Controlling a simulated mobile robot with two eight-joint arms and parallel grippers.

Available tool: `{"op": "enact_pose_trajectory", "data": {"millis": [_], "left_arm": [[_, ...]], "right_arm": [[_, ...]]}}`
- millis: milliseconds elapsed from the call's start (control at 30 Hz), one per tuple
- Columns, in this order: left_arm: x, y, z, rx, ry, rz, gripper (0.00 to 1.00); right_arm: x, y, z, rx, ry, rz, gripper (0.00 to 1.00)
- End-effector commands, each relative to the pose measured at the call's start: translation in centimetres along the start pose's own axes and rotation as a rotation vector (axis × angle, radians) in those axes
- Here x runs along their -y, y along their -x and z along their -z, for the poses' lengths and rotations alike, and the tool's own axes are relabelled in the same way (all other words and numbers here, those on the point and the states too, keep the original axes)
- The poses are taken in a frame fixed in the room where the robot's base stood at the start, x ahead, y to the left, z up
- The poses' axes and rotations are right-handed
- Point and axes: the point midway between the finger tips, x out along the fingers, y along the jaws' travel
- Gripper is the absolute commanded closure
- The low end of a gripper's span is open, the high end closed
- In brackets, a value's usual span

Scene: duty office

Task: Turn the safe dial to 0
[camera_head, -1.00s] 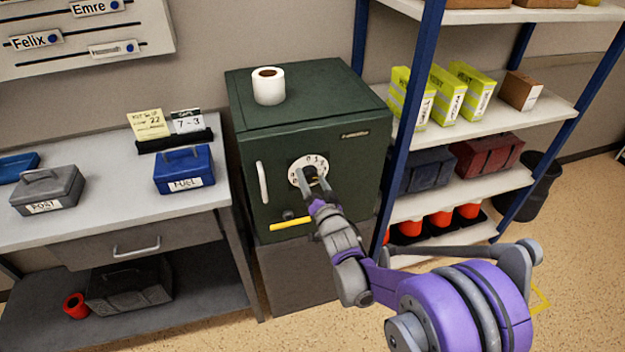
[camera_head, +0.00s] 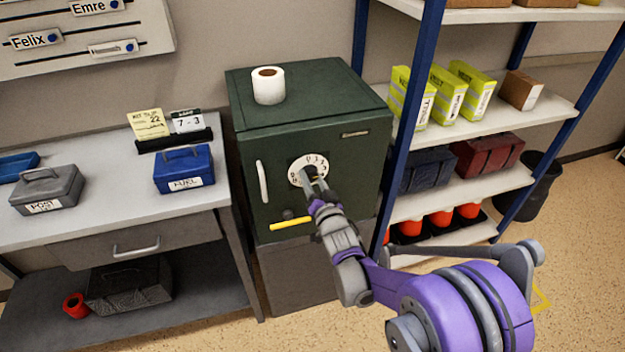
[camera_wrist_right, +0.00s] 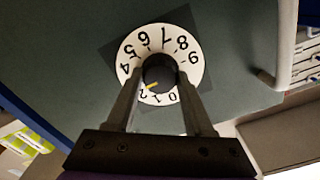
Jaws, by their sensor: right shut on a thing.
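The dark green safe (camera_head: 352,165) stands between the workbench and the shelf. Its white numbered dial (camera_head: 294,172) is on the front door and also shows in the right wrist view (camera_wrist_right: 194,72). My right gripper (camera_head: 313,176) is at the dial. In the right wrist view its two fingers (camera_wrist_right: 158,90) are shut on the dial's dark central knob (camera_wrist_right: 158,70). A yellow pointer mark (camera_wrist_right: 152,86) on the knob points down-left, near the 2. The 0 is to the right of that mark along the ring. My left gripper is not in view.
A pale vertical handle (camera_head: 263,182) is left of the dial, and a yellow bar (camera_head: 290,223) is below it. A white roll (camera_head: 268,86) stands on the safe. The blue-posted shelf (camera_head: 408,125) is close on the right, the workbench (camera_head: 100,226) on the left.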

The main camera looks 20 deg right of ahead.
Motion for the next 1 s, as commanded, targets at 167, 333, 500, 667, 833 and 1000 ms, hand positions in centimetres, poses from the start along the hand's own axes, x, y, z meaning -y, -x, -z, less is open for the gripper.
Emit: {"op": "enact_pose_trajectory", "data": {"millis": [167, 333, 500, 667, 833, 1000], "left_arm": [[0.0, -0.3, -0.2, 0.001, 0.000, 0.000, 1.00], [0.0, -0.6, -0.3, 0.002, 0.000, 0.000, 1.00], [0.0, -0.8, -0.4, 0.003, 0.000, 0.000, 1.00], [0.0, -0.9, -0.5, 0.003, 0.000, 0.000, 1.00], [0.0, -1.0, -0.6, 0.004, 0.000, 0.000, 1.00], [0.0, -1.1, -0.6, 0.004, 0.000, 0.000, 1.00]], "right_arm": [[0.0, 0.0, -0.1, 0.000, 0.118, 0.000, 1.00], [0.0, 0.0, -0.1, 0.000, 0.270, 0.000, 1.00], [0.0, 0.0, -0.1, 0.000, 0.433, 0.000, 1.00], [0.0, 0.0, -0.1, 0.000, 0.585, 0.000, 1.00], [0.1, 0.0, -0.1, 0.000, 0.747, 0.000, 1.00], [0.1, 0.0, -0.1, 0.000, 0.908, 0.000, 1.00]]}}
